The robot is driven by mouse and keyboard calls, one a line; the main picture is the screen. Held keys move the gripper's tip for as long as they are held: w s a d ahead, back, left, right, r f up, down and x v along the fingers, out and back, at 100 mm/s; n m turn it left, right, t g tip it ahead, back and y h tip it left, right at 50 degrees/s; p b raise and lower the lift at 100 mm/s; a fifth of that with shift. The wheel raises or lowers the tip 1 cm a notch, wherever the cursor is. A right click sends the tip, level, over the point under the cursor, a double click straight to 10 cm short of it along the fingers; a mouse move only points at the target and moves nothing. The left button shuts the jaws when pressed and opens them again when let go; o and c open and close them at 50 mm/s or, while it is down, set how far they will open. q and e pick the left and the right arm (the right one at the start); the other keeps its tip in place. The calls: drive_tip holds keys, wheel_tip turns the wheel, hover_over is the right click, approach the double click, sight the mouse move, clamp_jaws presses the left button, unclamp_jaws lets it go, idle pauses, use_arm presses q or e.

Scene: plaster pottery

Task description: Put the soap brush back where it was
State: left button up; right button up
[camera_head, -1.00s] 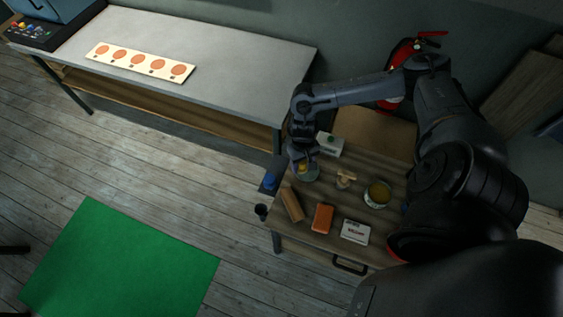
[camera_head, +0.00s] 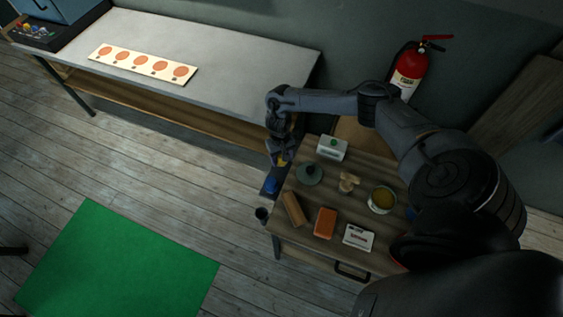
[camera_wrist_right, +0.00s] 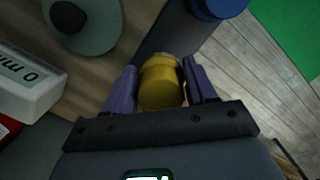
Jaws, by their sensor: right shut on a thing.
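My right gripper (camera_head: 281,158) is over the left back edge of the small wooden table (camera_head: 331,257). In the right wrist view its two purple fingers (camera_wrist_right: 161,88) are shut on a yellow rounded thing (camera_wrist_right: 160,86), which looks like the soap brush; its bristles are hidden. The yellow also shows in the head view (camera_head: 283,160). A dark side holder (camera_head: 266,190) with a blue round thing (camera_head: 271,184) is at the table's left edge, just in front of the gripper. My left gripper is not in view.
A green disc with a dark knob (camera_head: 309,175), a white box (camera_head: 332,147), a wooden block (camera_head: 294,208), an orange block (camera_head: 325,222), a white-red box (camera_head: 358,237) and a yellow-filled bowl (camera_head: 381,200) crowd the table. A black cup (camera_head: 262,214) hangs at the left.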

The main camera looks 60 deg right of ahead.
sight(281, 162)
drive_tip(key=shift+f, duration=1.75)
drive_tip(key=o, duration=0.9)
drive_tip(key=shift+f, duration=0.1)
drive_tip(key=shift+o, duration=0.2)
